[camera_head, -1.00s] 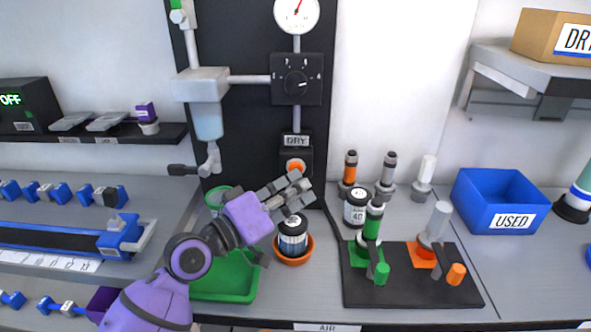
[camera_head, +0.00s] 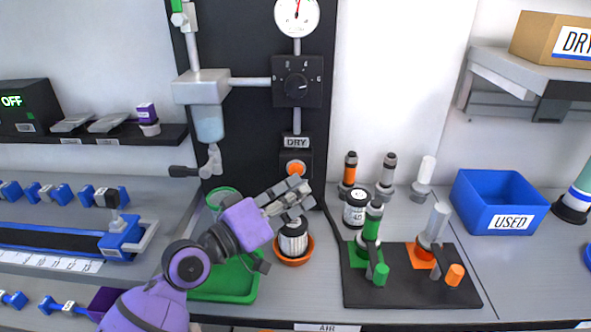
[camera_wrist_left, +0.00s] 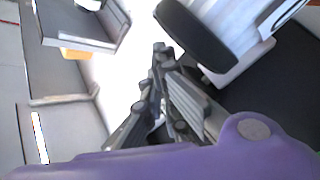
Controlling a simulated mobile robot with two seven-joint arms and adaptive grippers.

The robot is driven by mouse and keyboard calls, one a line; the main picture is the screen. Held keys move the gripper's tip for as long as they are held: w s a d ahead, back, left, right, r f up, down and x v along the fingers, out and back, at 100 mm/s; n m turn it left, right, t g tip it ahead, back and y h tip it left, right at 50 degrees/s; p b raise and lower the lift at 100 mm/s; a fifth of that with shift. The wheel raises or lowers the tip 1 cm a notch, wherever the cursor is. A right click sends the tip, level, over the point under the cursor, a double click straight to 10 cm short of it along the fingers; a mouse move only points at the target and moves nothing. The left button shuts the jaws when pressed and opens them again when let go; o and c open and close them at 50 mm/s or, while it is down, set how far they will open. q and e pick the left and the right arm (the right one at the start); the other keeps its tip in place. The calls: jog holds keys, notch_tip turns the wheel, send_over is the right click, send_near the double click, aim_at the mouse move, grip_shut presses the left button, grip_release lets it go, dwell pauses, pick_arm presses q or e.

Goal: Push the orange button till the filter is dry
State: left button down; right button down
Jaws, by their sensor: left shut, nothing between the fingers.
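The orange button (camera_head: 295,168) is on a black box on the dark upright panel, under the DRY label (camera_head: 296,142). A pale ribbed cylinder with a dark top, which looks like the filter (camera_head: 293,240), stands in an orange dish (camera_head: 294,261) below the button. My left gripper (camera_head: 303,190) is shut and empty, its fingertips just below the button in the head view. A gap shows between them and the button there. In the left wrist view the closed fingers (camera_wrist_left: 160,60) show, but I cannot make out the button. My right gripper is not in view.
A green tray (camera_head: 225,296) lies under my left arm. A black stand (camera_head: 410,297) with green and orange fittings is to the right. A round gauge (camera_head: 297,14) and a dial (camera_head: 296,85) are above the button. A blue USED bin (camera_head: 500,203) stands at the right.

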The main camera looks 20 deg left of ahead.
pick_arm(q)
jog(key=shift+s+d+p, duration=0.2)
jog(key=shift+s+d, duration=0.05)
jog(key=shift+s, duration=0.55)
jog(key=shift+s+d+p, duration=0.2)
jog(key=shift+s, duration=0.65)
jog(key=shift+s+d+p, duration=0.2)
jog(key=shift+s+d, duration=0.05)
jog(key=shift+s, duration=0.55)
